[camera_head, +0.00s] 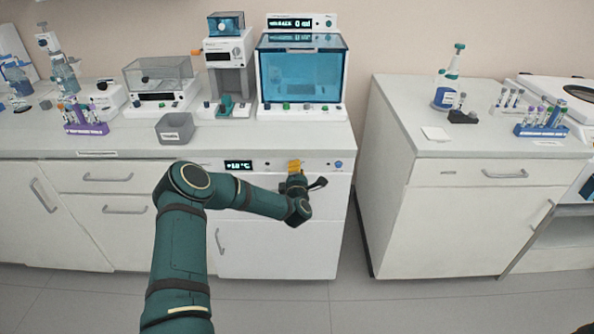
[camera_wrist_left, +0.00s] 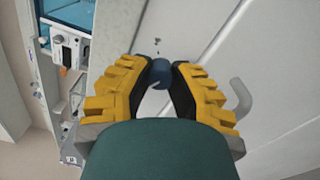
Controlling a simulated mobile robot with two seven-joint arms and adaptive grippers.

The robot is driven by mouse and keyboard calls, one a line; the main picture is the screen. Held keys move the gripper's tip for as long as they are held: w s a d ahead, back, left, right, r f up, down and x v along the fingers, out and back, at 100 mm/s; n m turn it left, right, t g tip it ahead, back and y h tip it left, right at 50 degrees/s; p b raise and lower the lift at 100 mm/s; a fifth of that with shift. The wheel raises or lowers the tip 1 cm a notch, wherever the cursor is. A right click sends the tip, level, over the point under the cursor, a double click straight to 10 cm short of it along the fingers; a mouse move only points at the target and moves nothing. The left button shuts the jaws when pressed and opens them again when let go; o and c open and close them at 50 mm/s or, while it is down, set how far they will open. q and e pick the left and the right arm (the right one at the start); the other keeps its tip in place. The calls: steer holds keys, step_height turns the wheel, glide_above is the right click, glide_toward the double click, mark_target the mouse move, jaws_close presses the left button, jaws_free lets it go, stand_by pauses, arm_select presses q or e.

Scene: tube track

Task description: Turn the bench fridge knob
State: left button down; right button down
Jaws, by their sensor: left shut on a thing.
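The bench fridge (camera_head: 277,248) is a white front under the counter, with a lit display (camera_head: 238,165) on its top strip. My left gripper (camera_head: 295,168) is at this strip, right of the display. In the left wrist view, a round dark blue knob (camera_wrist_left: 160,73) sits between the yellow-and-black fingers of my left gripper (camera_wrist_left: 160,78), which is shut on it. In the head view the gripper hides that knob. Another small blue round part (camera_head: 338,164) shows farther right on the strip. My right gripper is not in view.
The counter above holds a blue-windowed device (camera_head: 301,75), a grey bin (camera_head: 175,128) and a purple tube rack (camera_head: 85,128). A second white cabinet (camera_head: 450,220) stands to the right across a gap. The floor in front is clear.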

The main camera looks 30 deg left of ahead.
arm_select(q)
steer(key=shift+r, duration=0.1)
stand_by(0.3)
steer(key=c, duration=0.8)
jaws_free()
steer(key=shift+w+d, duration=0.1)
steer(key=v, duration=1.2)
